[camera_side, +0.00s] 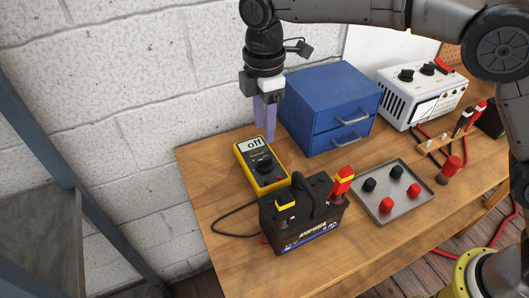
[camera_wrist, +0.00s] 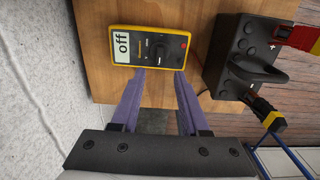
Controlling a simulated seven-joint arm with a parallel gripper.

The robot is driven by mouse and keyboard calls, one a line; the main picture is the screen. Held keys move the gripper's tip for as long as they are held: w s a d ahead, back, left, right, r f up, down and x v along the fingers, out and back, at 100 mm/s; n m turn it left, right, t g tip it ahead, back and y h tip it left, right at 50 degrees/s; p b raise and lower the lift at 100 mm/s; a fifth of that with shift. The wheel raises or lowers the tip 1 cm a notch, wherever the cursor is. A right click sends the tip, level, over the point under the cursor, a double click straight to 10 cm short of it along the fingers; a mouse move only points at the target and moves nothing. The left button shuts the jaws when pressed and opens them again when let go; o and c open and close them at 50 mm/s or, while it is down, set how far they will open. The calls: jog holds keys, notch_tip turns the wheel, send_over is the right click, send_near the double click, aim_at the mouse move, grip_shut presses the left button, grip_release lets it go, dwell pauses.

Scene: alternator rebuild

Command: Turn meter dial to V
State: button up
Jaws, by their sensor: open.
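The yellow multimeter (camera_side: 262,165) lies on the wooden bench, and its screen reads "off". It also shows in the wrist view (camera_wrist: 177,34), with its black dial (camera_wrist: 160,49) in the middle of its face. My gripper (camera_side: 266,137) has purple fingers that point down at the back part of the meter in the side view. In the wrist view my gripper (camera_wrist: 160,75) is open, with its two fingers apart and nothing between them. The fingertips appear close to the meter's edge nearest the wrist. I cannot tell whether they touch it.
A black battery (camera_side: 303,220) with red and yellow clamps stands just in front of the meter. A blue drawer cabinet (camera_side: 325,95) is behind it to the right. A tray (camera_side: 408,208) with red and black knobs and a white power supply (camera_side: 410,95) are further right.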

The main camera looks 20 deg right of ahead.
aim_at(265, 158)
notch_tip(265, 158, down, 9)
jog(key=shift+f, duration=0.1)
dwell(0.4)
grip_shut()
